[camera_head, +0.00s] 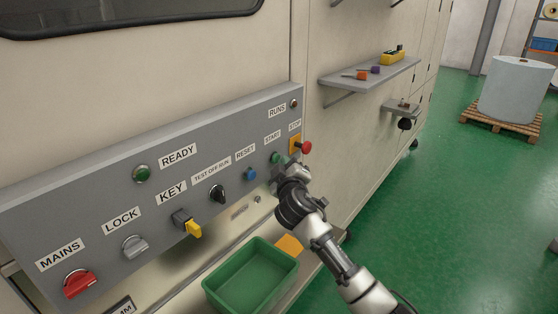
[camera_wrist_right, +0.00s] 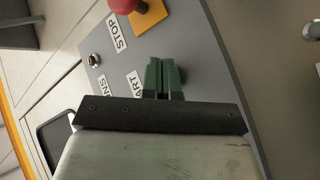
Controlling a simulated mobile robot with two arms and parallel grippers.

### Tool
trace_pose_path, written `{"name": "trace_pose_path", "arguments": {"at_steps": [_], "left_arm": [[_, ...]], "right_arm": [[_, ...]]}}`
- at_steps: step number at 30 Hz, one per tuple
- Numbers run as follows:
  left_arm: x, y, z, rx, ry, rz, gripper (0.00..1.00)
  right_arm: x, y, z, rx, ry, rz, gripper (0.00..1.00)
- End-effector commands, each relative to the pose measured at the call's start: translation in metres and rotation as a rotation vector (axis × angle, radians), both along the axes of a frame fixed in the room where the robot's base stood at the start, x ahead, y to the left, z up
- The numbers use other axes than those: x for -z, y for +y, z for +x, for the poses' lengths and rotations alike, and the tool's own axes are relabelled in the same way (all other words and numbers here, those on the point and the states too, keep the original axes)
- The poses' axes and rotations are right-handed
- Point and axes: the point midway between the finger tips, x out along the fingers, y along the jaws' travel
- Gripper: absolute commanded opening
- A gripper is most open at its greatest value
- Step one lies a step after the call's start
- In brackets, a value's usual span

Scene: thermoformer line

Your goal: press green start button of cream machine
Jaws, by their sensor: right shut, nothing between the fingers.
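The cream machine (camera_head: 130,90) has a grey control panel (camera_head: 110,185) along its front. The green start button (camera_head: 275,158) sits under the START label, left of the red stop button. My right gripper (camera_head: 279,180) is just below the start button, close to the panel; I cannot tell whether it touches. In the right wrist view its two green fingers (camera_wrist_right: 163,78) are together, with nothing between them. My left gripper is not in view.
The red stop button (camera_head: 306,147) on its yellow plate is close to my right gripper. The blue reset button (camera_head: 250,174) and yellow key (camera_head: 193,229) are to the left. A green bin (camera_head: 210,293) stands below the panel.

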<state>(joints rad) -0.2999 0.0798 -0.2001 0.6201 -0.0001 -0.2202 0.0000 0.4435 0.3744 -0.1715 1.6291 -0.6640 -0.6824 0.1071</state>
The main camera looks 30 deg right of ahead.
Motion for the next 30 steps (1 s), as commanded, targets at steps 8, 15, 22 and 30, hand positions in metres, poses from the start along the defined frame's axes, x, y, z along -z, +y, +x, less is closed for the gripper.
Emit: {"name": "trace_pose_path", "arguments": {"at_steps": [8, 15, 22, 30], "left_arm": [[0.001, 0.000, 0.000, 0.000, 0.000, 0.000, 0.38], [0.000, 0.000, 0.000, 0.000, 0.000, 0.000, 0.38], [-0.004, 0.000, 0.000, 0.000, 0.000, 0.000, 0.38], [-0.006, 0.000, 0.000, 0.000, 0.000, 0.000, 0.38]], "right_arm": [[-0.001, 0.001, 0.002, -0.002, -0.002, 0.000, 0.00], [-0.001, 0.001, 0.001, -0.002, -0.002, 0.000, 0.00], [-0.001, -0.003, -0.008, -0.001, -0.001, 0.000, 0.00], [0.000, -0.006, -0.015, -0.001, -0.001, 0.000, 0.00]]}}
